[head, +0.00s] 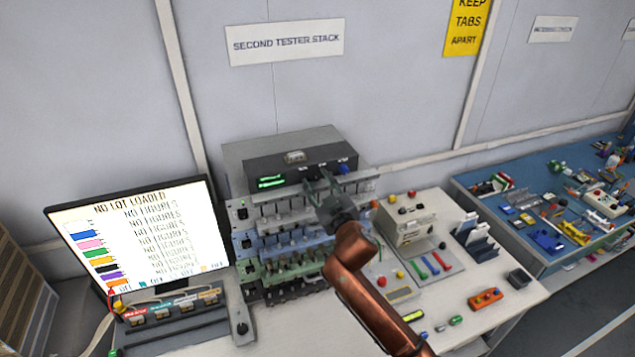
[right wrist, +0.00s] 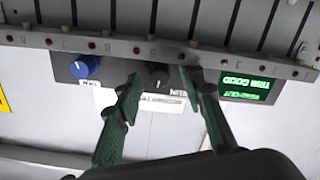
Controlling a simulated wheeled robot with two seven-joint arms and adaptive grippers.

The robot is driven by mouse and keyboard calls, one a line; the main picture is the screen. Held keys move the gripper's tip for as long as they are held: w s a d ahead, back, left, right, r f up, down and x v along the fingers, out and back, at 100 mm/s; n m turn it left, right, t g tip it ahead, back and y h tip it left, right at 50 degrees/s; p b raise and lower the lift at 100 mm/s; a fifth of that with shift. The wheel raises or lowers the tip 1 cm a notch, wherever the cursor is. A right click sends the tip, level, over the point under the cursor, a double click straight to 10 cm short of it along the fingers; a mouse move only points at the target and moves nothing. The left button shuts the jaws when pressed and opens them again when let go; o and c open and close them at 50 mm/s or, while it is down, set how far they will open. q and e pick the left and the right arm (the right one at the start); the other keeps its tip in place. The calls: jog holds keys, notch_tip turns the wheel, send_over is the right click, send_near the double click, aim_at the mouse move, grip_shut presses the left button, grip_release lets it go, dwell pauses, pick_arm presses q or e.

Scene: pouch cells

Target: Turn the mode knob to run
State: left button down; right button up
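A black tester unit (head: 300,168) tops the stack, with a lit green display (head: 271,181) on its front left and a blue knob (head: 343,169) at its right. My right gripper (head: 318,180) is open at the front of this unit. In the right wrist view, which is turned over, a black knob (right wrist: 158,75) sits between the open fingers (right wrist: 163,82), with clear gaps on both sides. The blue knob (right wrist: 86,66) is left of them and the green display (right wrist: 250,85) right. The label by the black knob is partly hidden, so I cannot tell which knob is mode. My left gripper is out of view.
A slotted rail (right wrist: 110,45) runs close along the unit's front. Rows of cell channels (head: 285,243) fill the stack below. A monitor (head: 140,240) stands at left, and a bench with small parts (head: 486,298) lies at right.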

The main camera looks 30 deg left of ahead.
jog(key=v, duration=1.2)
